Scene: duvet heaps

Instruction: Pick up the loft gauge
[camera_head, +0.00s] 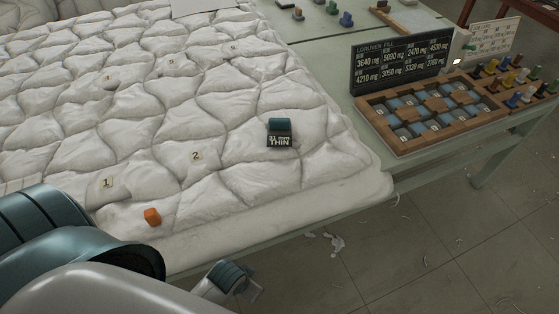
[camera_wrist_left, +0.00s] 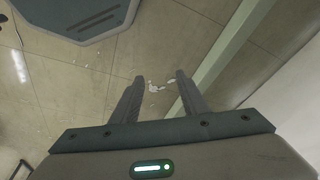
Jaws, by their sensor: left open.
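The loft gauge (camera_head: 279,132) is a small dark block with a teal top and a white readout, "31 mm THIN". It sits on the white quilted duvet (camera_head: 235,185), near its right side. My left arm comes in at the lower left of the head view, well apart from the gauge. In the left wrist view my left gripper (camera_wrist_left: 160,78) is open and empty, with its two fingers over the bare floor. The gauge is not in that wrist view. My right gripper is not in view.
To the right are a black fill board (camera_head: 402,65), a wooden compartment tray (camera_head: 396,149) and several coloured pegs. White scraps (camera_head: 335,243) lie on the floor.

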